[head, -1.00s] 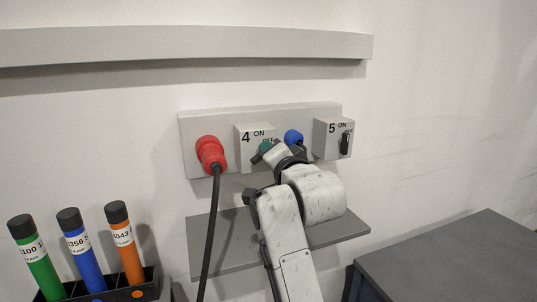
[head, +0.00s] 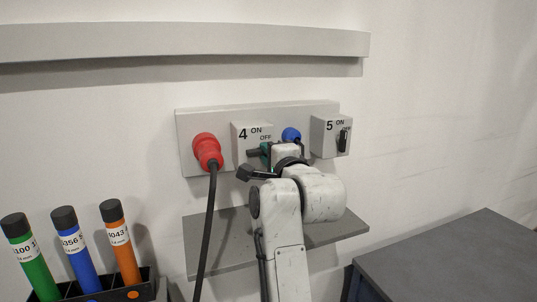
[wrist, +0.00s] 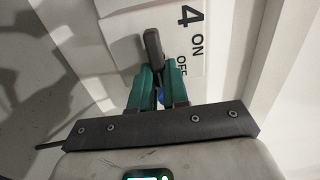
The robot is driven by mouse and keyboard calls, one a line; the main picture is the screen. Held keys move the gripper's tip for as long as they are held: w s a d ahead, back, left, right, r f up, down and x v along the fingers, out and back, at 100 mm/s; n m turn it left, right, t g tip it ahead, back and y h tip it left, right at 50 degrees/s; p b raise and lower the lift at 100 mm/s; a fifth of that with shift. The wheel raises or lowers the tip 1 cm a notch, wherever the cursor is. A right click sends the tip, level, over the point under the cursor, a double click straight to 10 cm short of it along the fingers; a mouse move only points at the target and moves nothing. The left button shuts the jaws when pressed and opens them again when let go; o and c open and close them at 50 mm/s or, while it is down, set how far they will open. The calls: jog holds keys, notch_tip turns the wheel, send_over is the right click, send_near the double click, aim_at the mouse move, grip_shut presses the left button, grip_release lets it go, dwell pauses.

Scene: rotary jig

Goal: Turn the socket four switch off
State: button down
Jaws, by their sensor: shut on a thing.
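The socket four switch box (head: 239,150) is on the grey wall panel, marked 4, ON and OFF. It also fills much of the wrist view (wrist: 222,30). Its dark switch handle (wrist: 153,45) sits between the green fingers of my gripper (wrist: 158,66), which is shut on one end of it. In the head view the handle (head: 253,153) lies nearly level, its free end pointing left and its held end below the word OFF. My gripper (head: 267,152) partly hides the box's lower right there.
A red plug (head: 207,150) with a black cable is left of the box. A blue plug (head: 291,134) and switch box 5 (head: 322,142) are to the right. A grey shelf (head: 225,245) is below. A dark table (head: 460,255) stands right, and capped tubes (head: 75,250) left.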

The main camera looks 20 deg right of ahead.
jog(key=shift+f, duration=0.1)
dwell(0.3)
jog(key=c, duration=1.1)
grip_release()
jog(key=s+b, duration=0.2)
jog(key=s, duration=0.8)
jog(key=shift+s, duration=0.4)
jog(key=s+d+f+n+g, duration=0.2)
jog(key=s+f+n+g, duration=0.15)
jog(key=f, duration=0.65)
jog(key=s+d+f+n+g, duration=0.25)
jog(key=s+f, duration=0.25)
jog(key=f, duration=0.5)
jog(key=s+d+f+n+g, duration=0.1)
jog(key=s+f+n+g, duration=0.25)
jog(key=f, duration=0.75)
jog(key=s+f+n+g, duration=0.2)
jog(key=s+f, duration=0.3)
jog(key=s, duration=0.3)
jog(key=s+f+n+g, duration=0.3)
jog(key=s+f, duration=0.3)
jog(key=s, duration=0.3)
jog(key=s+f+n+g, duration=0.2)
jog(key=s+f, duration=0.3)
jog(key=s, duration=0.3)
jog(key=shift+s+d+f+n+g, duration=0.25)
jog(key=shift+s+f+n, duration=0.15)
jog(key=shift+n, duration=0.15)
